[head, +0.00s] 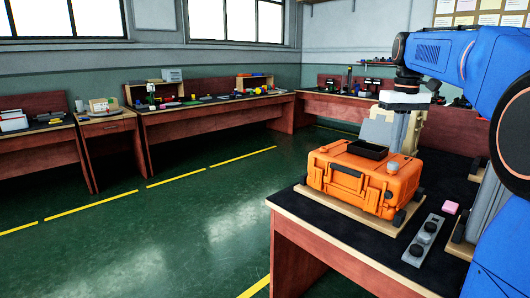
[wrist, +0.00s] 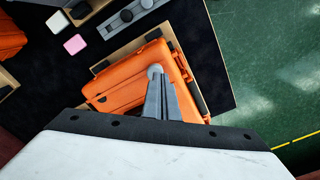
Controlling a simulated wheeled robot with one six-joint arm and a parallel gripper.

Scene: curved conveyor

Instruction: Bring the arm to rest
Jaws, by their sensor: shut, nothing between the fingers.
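My gripper (head: 396,152) points down over the orange case (head: 340,178) in the head view. Its fingers are together with nothing between them; they also show shut in the wrist view (wrist: 160,80). A small pale round piece (head: 393,167) sits on the case's top near the right end, just below the fingertips. It also shows in the wrist view (wrist: 154,70), partly behind the fingertips. I cannot tell whether the fingers touch it. The orange case (wrist: 120,88) is closed, with a black tray-like patch (head: 367,150) on its lid. My blue arm reaches in from the right.
The case stands on a wooden board on a dark-topped table (head: 350,244). A grey strip with black knobs (head: 424,240) and a pink block (head: 450,207) lie to its right. Cluttered benches (head: 215,115) line the far walls. The green floor (head: 200,220) at left is clear.

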